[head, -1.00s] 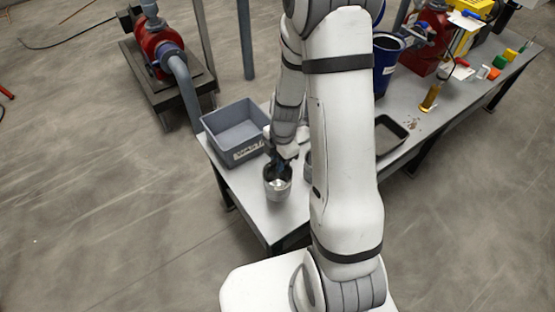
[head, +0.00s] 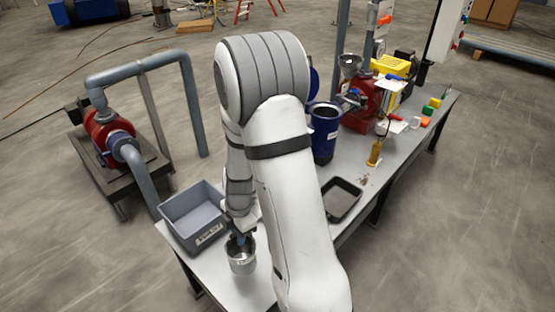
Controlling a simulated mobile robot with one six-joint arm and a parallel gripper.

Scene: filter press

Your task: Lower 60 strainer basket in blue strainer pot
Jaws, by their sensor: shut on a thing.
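A silver metal basket (head: 241,264) stands at the near left end of the grey bench; no number is readable on it. My gripper (head: 240,240) reaches down into its top and is shut on it, with the fingertips partly hidden. I cannot tell whether the basket's bottom touches the bench. The blue strainer pot (head: 325,143) stands upright farther back on the bench, right of my arm. Its top is open and dark inside, and a blue lid (head: 313,84) stands raised at its back left.
A grey bin (head: 193,216) sits left of the basket. A black tray (head: 342,199) lies right of my arm. A red machine (head: 358,105), an amber-filled bottle (head: 375,153) and small coloured blocks (head: 427,111) are farther back. My arm hides the middle of the bench.

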